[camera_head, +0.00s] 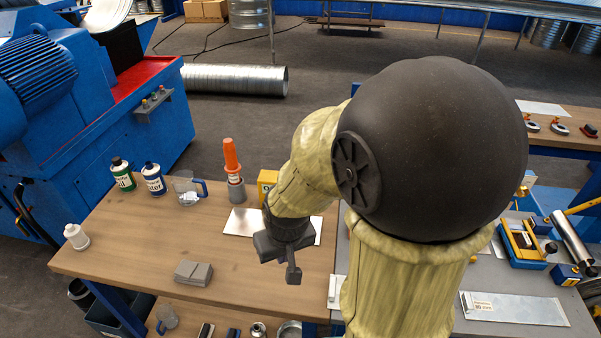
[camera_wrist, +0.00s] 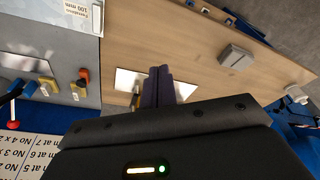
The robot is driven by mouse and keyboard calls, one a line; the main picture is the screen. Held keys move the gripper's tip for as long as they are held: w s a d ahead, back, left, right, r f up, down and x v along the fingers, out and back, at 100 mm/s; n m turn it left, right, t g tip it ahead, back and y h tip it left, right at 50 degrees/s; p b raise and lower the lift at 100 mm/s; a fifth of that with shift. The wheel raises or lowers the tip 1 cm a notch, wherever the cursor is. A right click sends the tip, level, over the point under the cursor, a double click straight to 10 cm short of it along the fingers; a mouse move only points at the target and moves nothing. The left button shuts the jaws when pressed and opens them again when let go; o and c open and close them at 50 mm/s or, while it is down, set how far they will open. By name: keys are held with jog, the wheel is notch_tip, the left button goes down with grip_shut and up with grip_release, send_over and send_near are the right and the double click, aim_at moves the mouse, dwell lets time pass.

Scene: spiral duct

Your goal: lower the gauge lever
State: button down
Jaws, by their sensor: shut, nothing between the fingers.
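My gripper (camera_head: 292,272) is shut and empty above the wooden table, near its right end. In the wrist view its two dark fingers (camera_wrist: 163,88) lie together, pointing over a white plate on the wood.
The wooden table (camera_head: 120,235) holds bottles, a clear jug (camera_head: 187,188), an orange-capped tube (camera_head: 233,165) and a grey block (camera_head: 194,272). The grey bench at right holds a blue-and-yellow device (camera_head: 522,243) and a labelled metal plate (camera_head: 515,308).

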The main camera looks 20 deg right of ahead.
jog(key=w+d+r+m+p, duration=0.1)
jog(key=w+d+r, duration=0.1)
jog(key=w+d, duration=0.3)
jog(key=w+d+r+m+t+h+p, duration=0.1)
jog(key=w+d, duration=0.4)
jog(key=w, duration=0.7)
jog(key=w+d+r+m+h+p, duration=0.1)
jog(key=w+d+r+m+p, duration=0.1)
jog(key=w+d, duration=0.3)
jog(key=w+r+p, duration=0.1)
jog(key=w, duration=0.3)
jog(key=shift+d+t, duration=0.3)
jog(key=shift+d, duration=0.05)
notch_tip(320, 180, down, 9)
jog(key=p, duration=0.3)
jog(key=shift+f, duration=0.2)
